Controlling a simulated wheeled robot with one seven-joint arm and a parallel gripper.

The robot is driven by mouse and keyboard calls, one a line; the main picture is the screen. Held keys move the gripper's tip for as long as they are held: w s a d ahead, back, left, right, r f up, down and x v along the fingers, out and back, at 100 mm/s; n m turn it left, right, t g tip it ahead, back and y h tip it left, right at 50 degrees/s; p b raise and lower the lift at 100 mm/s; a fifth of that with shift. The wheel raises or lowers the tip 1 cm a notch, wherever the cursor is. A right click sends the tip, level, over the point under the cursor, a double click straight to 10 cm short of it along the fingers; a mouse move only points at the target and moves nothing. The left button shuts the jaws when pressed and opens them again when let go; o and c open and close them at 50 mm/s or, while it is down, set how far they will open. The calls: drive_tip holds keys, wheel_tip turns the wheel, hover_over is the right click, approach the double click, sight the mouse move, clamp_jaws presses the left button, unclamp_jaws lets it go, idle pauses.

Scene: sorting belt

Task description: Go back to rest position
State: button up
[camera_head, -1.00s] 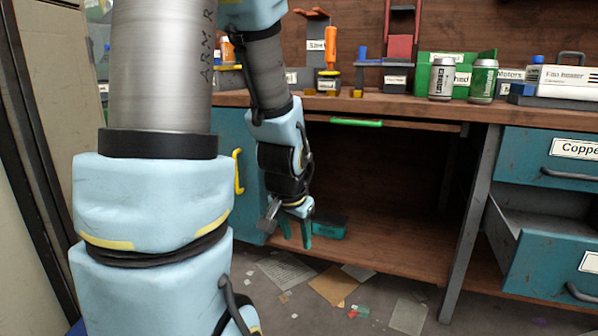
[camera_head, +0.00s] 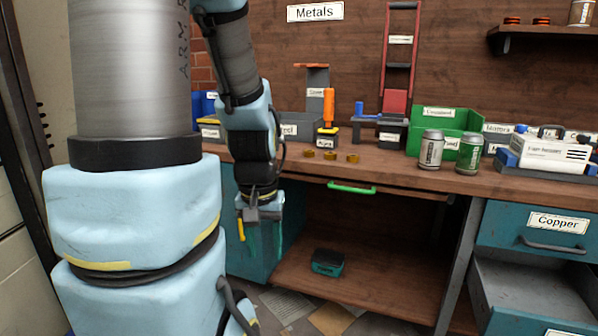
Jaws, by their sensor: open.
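My gripper (camera_head: 264,240) hangs pointing down in front of the workbench, left of the middle of the view. Its teal fingers are apart with nothing between them. It is below the level of the bench top (camera_head: 385,178), in front of the teal cabinet's right side and the open space under the bench. My light-blue arm fills the left of the view and hides part of the bench.
A small dark teal box (camera_head: 328,262) lies on the lower shelf. A silver can (camera_head: 430,150), a green can (camera_head: 469,153), a green bin (camera_head: 440,122) and a white fan heater (camera_head: 550,152) stand on the bench. The Copper drawer (camera_head: 535,225) is at right; an open drawer (camera_head: 530,295) is below.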

wheel_tip(320, 180, up, 19)
drive_tip(key=p, duration=1.6)
drive_tip(key=shift+d+f, duration=0.1)
drive_tip(key=shift+f, duration=0.05)
